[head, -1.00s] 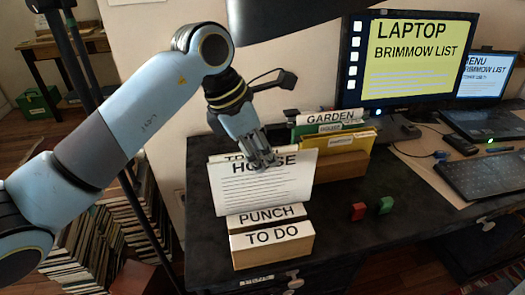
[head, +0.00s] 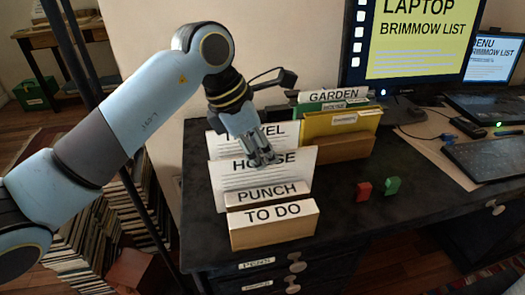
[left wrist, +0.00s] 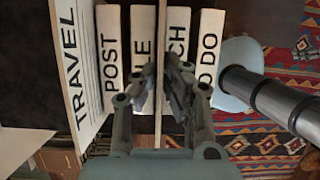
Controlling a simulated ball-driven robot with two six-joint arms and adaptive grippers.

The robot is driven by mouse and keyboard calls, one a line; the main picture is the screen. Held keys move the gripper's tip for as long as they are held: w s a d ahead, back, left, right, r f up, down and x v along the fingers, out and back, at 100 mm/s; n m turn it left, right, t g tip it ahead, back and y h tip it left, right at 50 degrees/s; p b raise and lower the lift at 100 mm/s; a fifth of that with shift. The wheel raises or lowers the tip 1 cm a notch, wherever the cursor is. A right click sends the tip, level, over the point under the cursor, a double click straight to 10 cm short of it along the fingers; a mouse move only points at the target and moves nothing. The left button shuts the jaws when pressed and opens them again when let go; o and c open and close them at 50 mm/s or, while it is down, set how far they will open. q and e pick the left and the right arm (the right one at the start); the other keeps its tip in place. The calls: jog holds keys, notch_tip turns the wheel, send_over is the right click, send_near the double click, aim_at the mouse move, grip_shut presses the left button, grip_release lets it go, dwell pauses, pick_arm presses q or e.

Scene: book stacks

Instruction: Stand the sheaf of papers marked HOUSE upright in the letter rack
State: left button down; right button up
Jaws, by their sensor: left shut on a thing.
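The sheaf marked HOUSE (head: 238,181) is upright in my left gripper (head: 263,160), whose fingers are shut on its upper edge. In the left wrist view the sheaf (left wrist: 160,60) shows edge-on between the fingers (left wrist: 157,92). The letter rack (head: 272,236) has a front divider marked TO DO and one marked PUNCH behind it. The sheaf's lower edge is hidden behind PUNCH. In the left wrist view it lines up between the FILE and PUNCH labels. Whether it touches the rack's floor is hidden. My right gripper is out of view.
A TRAVEL sheaf (left wrist: 75,60) stands at the rack's back. A wooden holder (head: 335,148) with GARDEN and yellow folders stands behind right. Red (head: 364,189) and green (head: 392,185) small blocks lie on the dark desk. Monitor (head: 420,40) and keyboard (head: 490,160) are at right.

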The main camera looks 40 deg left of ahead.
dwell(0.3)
pick_arm(q)
jog(key=c, duration=1.4)
grip_release()
jog(key=v, duration=1.2)
